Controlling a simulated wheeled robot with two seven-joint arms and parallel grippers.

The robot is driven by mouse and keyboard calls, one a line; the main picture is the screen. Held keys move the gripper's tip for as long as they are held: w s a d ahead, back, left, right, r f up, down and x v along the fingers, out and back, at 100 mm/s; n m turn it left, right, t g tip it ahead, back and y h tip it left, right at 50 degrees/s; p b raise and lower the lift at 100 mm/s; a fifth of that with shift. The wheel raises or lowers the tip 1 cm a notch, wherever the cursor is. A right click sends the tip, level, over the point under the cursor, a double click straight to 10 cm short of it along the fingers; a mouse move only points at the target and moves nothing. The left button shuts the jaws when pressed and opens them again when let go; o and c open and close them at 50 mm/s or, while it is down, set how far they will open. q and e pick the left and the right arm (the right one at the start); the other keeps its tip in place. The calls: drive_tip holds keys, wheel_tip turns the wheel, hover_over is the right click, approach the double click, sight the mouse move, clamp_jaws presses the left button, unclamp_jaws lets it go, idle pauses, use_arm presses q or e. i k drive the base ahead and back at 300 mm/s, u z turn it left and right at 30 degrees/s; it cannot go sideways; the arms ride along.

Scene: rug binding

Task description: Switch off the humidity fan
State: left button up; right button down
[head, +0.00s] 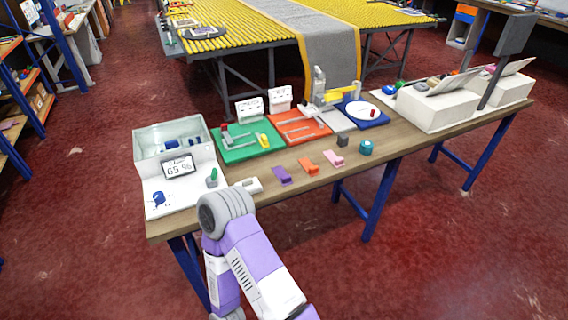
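The humidity station stands at the left end of the long bench. It has a clear-walled box (160,138) with blue items inside, and a tilted display (178,166) that seems to read 65 %. On its white base (182,196) are a small green switch-like part (212,178) at the right and a blue knob-like part (159,198) at the left. I cannot make out a fan or the switch's position. One purple and white arm of mine reaches up from the bottom, its grey wrist just in front of the base's right corner. No gripper fingers show.
A white piece (248,185), purple piece (282,175), orange piece (308,165) and pink piece (334,158) lie along the front edge. Green (235,154) and orange-red (300,140) mats lie behind. The red floor (440,240) before the bench is clear.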

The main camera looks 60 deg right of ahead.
sight(214, 173)
drive_tip(key=z, duration=1.1)
drive_tip(key=i, duration=0.5)
